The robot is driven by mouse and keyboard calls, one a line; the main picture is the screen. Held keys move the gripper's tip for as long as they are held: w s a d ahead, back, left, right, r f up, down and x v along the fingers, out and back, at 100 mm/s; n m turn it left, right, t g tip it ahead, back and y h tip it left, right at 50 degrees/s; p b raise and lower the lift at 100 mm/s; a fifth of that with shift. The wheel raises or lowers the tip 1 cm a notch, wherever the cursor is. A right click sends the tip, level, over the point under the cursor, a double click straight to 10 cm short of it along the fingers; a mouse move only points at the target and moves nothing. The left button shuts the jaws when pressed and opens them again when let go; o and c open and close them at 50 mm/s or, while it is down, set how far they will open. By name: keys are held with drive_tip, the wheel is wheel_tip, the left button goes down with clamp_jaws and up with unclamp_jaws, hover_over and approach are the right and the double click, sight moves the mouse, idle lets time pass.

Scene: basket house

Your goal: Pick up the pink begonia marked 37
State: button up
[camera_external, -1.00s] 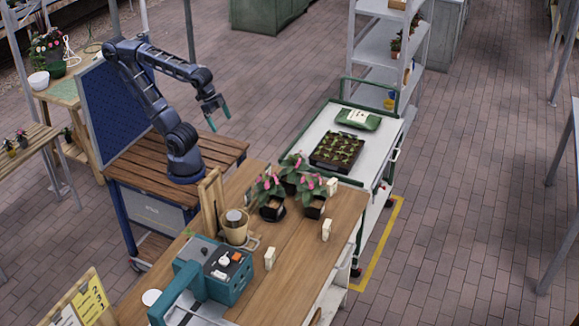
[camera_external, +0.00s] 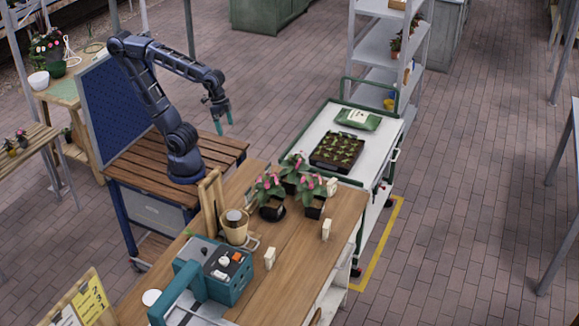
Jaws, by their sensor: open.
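Three pink-flowered potted plants stand close together on the wooden table (camera_external: 300,262). One plant is at the left (camera_external: 268,190), one at the back (camera_external: 291,170) and one at the right (camera_external: 312,192). The left and right ones show dark pots. Small cream blocks or tags (camera_external: 326,230) stand near them, but no number on them is legible, so I cannot tell which plant is 37. My gripper (camera_external: 223,121) is open and empty, with teal fingers pointing down. It is in the air behind and left of the plants, well apart from them.
A teal box with switches (camera_external: 228,275) and a beige pot (camera_external: 235,228) stand on the table left of the plants. A white cart behind holds a seedling tray (camera_external: 337,152) and a green-white bag (camera_external: 358,119). An upright wooden piece (camera_external: 211,200) stands near my base.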

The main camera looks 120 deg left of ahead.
drive_tip(key=w+f+n+g+h, duration=0.2)
drive_tip(key=w+f+n+h, duration=0.2)
drive_tip(key=w+n, duration=0.3)
drive_tip(key=n+t+h, duration=0.4)
drive_tip(key=n+h, duration=0.4)
drive_tip(key=n, duration=0.6)
approach(291, 183)
drive_tip(key=x, duration=0.5)
drive_tip(key=shift+d, duration=0.25)
drive_tip(key=shift+c, duration=0.2)
drive_tip(key=c, duration=1.1)
